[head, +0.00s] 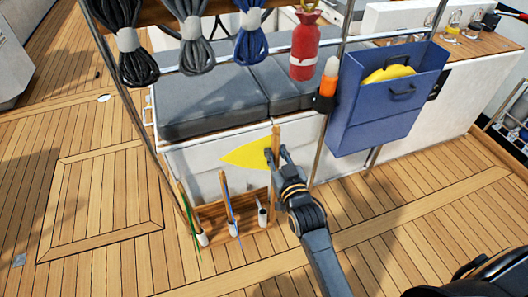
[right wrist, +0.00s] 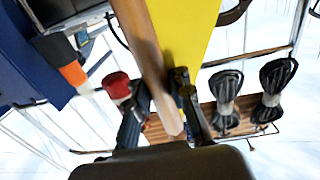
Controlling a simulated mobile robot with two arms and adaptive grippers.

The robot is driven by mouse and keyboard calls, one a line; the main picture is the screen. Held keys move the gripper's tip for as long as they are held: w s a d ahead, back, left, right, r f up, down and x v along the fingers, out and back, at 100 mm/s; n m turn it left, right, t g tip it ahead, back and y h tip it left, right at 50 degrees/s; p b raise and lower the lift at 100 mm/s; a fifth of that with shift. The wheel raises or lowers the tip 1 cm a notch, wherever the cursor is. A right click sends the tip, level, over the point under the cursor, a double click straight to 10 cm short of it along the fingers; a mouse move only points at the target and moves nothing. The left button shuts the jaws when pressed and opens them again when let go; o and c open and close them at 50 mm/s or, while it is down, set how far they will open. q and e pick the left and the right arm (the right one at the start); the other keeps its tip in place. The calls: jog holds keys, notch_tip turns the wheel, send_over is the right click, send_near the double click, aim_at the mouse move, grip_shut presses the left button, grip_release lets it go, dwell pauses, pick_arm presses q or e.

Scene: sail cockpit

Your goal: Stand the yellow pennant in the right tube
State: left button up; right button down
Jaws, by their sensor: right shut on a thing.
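The yellow pennant (head: 244,155) is in my right gripper (head: 277,156), which is shut on its wooden stick (head: 276,136). The stick looks roughly upright, with the yellow cloth pointing left. In the right wrist view the stick and yellow cloth (right wrist: 190,30) stand between the fingers (right wrist: 165,105). A low wooden rack on the deck holds white tubes. The right tube (head: 262,216) has no stick showing in it, and the pennant is above it. My left gripper is out of view.
A white bench with grey cushions (head: 215,93) stands behind the rack. Thin posts flank the rack. The deck in front is clear.

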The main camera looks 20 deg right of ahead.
pick_arm(q)
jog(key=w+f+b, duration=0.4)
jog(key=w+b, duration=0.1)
jog(key=b, duration=0.4)
pick_arm(e)
jog(key=w+f, duration=0.9)
jog(key=w, duration=0.5)
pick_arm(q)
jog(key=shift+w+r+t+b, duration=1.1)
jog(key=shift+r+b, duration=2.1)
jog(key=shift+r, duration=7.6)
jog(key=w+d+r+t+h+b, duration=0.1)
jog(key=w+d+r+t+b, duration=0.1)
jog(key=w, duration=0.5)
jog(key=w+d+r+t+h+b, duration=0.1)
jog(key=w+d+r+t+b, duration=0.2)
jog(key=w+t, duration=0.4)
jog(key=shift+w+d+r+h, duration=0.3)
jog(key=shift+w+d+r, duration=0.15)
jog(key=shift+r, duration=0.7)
pick_arm(e)
notch_tip(320, 180, down, 15)
jog(key=shift+d+r, duration=0.2)
jog(key=shift+d, duration=0.05)
